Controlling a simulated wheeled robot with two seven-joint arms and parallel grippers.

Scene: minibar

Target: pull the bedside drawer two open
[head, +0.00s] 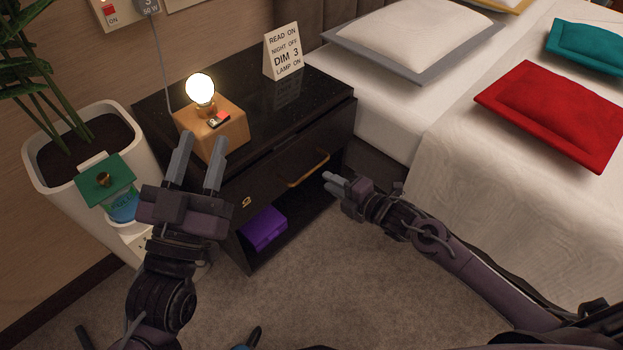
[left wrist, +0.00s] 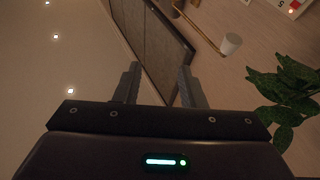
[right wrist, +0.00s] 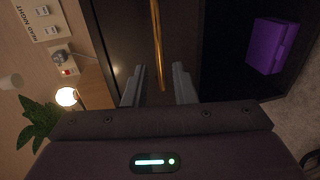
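The black bedside cabinet (head: 318,92) stands beside the bed. Its front has a drawer face with a brass bar handle (head: 308,170); in the right wrist view the handle (right wrist: 157,40) runs lengthwise between my open fingers. The drawer looks closed, though its edges are too dark to be certain. My right gripper (head: 327,179) is open just in front of the handle's right end; contact cannot be told. My left gripper (head: 203,140) is open and empty, in front of the cabinet's left side in the head view.
A purple box (head: 264,229) lies in the open lower compartment. A lit lamp (head: 202,90) on a wooden block and a sign (head: 283,52) stand on the cabinet. A white planter (head: 60,165) is at left, the bed (head: 480,180) at right.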

